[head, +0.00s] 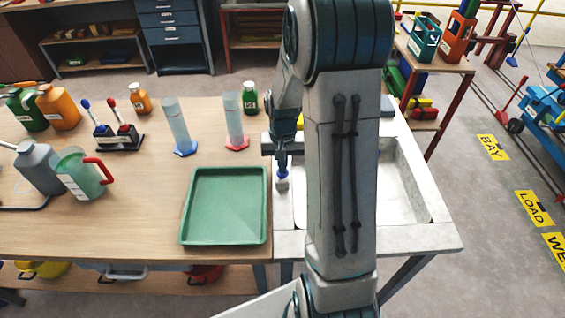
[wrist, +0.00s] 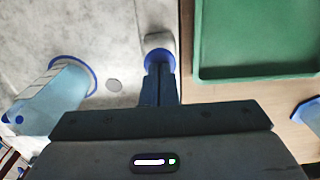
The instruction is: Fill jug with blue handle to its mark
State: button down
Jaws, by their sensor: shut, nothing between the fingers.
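The jug with the blue handle seems to be the pale blue, see-through vessel (wrist: 52,98) at the left of the wrist view. It has a blue curved edge and a white marked strip, and is in the pale sink (wrist: 95,30). Its handle is not clearly seen, and I cannot tell its water level. In the head view my arm hides it. My gripper (wrist: 160,72) points down, shut and empty, its tips right at a round blue knob (wrist: 160,56) on a grey-white base at the sink's left edge. The knob also shows in the head view (head: 282,175); contact is unclear.
A green tray (head: 225,206) lies left of the sink. A green jug with a red handle (head: 82,174), a grey can (head: 40,166), two tall cylinders (head: 177,128) (head: 234,121) and several bottles stand on the bench. The sink's right side (head: 400,185) looks clear.

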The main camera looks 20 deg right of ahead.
jog(key=shift+f, duration=0.1)
notch_tip(320, 180, down, 2)
jog(key=shift+s+b, duration=0.1)
jog(key=shift+b, duration=1.05)
jog(key=shift+s+a+f, duration=0.1)
jog(key=shift+s+f, duration=0.05)
jog(key=shift+s, duration=0.1)
jog(key=shift+f, duration=0.15)
dwell(0.6)
dwell(0.8)
notch_tip(320, 180, up, 15)
jog(key=p, duration=0.1)
jog(key=shift+w, duration=0.3)
dwell(1.3)
